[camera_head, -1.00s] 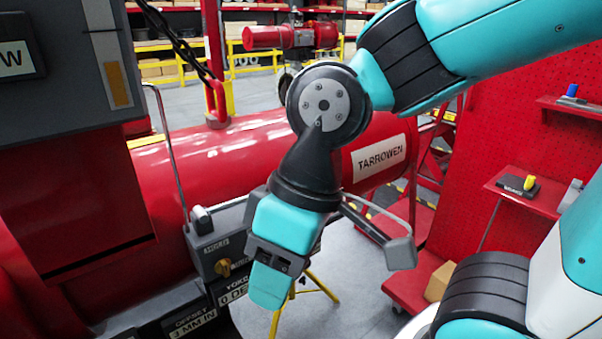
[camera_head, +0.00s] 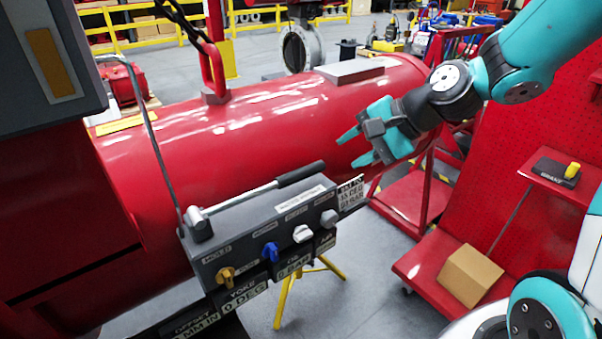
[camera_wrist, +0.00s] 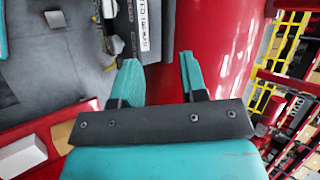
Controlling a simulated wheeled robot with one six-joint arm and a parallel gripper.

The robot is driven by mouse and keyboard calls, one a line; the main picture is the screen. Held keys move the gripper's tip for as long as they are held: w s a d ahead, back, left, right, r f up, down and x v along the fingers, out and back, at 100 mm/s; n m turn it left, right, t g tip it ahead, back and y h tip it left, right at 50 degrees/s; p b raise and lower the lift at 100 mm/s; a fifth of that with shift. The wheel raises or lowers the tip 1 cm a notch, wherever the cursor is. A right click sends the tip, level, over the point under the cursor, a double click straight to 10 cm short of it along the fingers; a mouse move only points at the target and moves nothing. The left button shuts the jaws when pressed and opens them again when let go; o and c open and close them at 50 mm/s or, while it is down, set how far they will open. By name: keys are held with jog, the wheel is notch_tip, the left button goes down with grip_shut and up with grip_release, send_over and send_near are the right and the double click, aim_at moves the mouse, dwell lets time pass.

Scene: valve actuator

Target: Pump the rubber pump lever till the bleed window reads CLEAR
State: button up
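The pump lever is a silver rod with a black rubber grip (camera_head: 300,174), lying low across the top of the grey control box (camera_head: 258,212). A pale label strip on the box top (camera_head: 300,199) is too small to read, and I cannot make out a bleed window reading. My gripper (camera_head: 357,148) is open and apart from the lever, to the right of and above the grip's end, in front of the red cylinder. In the wrist view the two teal fingers (camera_wrist: 160,78) are spread; I cannot tell whether the lever shows there.
The red cylinder (camera_head: 255,125) lies behind the box. Yellow (camera_head: 225,274), blue (camera_head: 270,252), white (camera_head: 302,233) and grey (camera_head: 329,219) knobs stick out of the box front. A limit plate (camera_head: 350,192) stands at its right end. A red cart with a cardboard box (camera_head: 470,276) is at right.

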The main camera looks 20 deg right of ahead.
jog(key=w+d+m, duration=0.1)
jog(key=d+m, duration=0.1)
jog(key=t+p, duration=0.1)
jog(key=p, duration=0.2)
send_near(300, 174)
jog(key=x, duration=1)
jog(key=shift+a+f, duration=0.1)
jog(key=shift+a, duration=0.05)
grip_shut()
